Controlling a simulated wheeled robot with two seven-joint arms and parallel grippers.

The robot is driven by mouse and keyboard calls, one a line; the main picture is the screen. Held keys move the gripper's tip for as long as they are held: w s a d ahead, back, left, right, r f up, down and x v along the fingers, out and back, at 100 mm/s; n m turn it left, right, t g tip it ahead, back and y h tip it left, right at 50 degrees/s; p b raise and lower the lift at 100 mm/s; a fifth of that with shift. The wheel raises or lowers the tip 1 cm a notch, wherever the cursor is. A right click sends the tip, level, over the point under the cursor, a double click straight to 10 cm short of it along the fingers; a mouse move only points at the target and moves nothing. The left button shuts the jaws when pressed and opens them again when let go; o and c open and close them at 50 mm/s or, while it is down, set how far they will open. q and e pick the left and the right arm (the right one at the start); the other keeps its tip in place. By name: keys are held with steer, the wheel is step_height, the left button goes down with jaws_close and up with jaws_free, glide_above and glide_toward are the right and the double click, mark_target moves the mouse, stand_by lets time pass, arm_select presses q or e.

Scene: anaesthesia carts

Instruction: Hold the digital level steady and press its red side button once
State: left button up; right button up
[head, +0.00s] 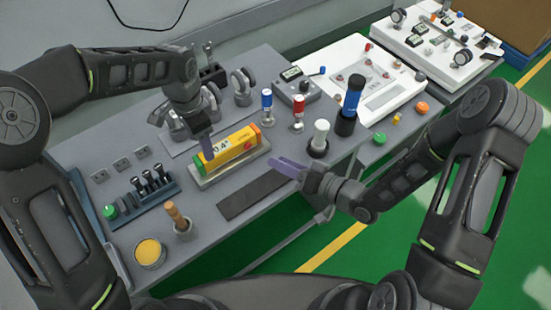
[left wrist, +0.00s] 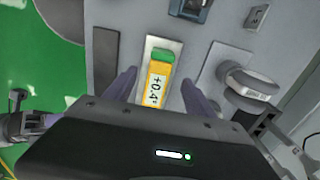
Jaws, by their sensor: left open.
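The digital level (head: 229,147) is a yellow bar with a display reading about +0.4°, a green end and orange-red edges. It lies in a pale shallow holder (head: 205,183) on the grey bench. It also shows in the left wrist view (left wrist: 158,85), its green end away from me. My left gripper (head: 208,150) is open over the level's left part. In the left wrist view its purple fingers (left wrist: 157,90) stand on either side of the bar, apart from it. My right gripper (head: 274,161) is just right of the level, not touching it. I cannot make out the red button.
A dark mat (head: 257,195) lies in front of the level. A wooden-handled tool in a cup (head: 183,229), a yellow pot (head: 149,252) and a rack (head: 145,195) stand left. A white cylinder (head: 318,137) and a blue-black one (head: 350,103) stand right.

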mark_target(228, 149)
arm_select(q)
steer(key=shift+f, duration=3.9)
jaws_close()
arm_select(e)
jaws_close()
